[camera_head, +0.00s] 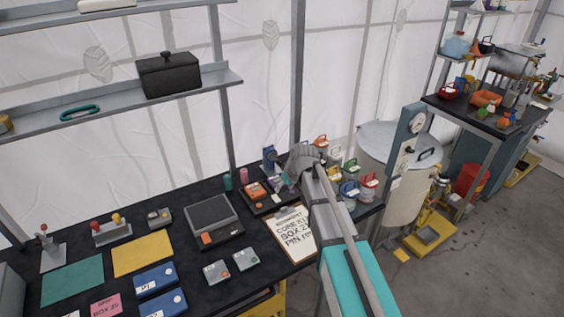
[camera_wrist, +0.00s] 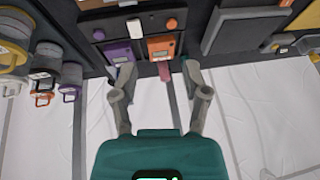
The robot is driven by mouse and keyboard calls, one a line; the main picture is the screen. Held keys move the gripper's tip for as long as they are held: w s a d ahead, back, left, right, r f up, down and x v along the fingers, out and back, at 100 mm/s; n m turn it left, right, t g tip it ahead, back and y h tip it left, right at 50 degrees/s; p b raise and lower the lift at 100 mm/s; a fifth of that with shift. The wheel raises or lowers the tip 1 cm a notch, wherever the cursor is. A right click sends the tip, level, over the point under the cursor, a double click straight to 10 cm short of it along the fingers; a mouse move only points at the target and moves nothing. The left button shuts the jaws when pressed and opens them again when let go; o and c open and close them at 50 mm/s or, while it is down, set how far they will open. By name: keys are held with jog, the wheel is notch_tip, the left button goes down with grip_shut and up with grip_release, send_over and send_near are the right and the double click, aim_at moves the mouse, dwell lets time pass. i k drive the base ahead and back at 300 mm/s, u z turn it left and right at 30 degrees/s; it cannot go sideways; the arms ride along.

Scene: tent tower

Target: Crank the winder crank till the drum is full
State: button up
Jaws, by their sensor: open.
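My gripper (camera_head: 303,163) is above the back right of the black bench in the head view, near several small coloured containers. In the wrist view my gripper (camera_wrist: 158,78) has its two fingers spread apart with nothing held between them. I cannot pick out the winder crank or its drum with certainty in either view. A small upright blue device (camera_head: 269,158) stands at the back of the bench just left of my gripper; its details are too small to tell.
On the bench (camera_head: 190,262) lie a grey scale-like device (camera_head: 212,219), a clipboard (camera_head: 288,234), blue boxes (camera_head: 155,279) and a lever stand (camera_head: 52,252). A large pale drum-shaped vessel (camera_head: 385,185) stands right of the bench. Grey floor is open at the right.

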aim_at(273, 156)
jog(key=u, duration=0.05)
jog(key=i, duration=0.9)
jog(key=z, duration=0.05)
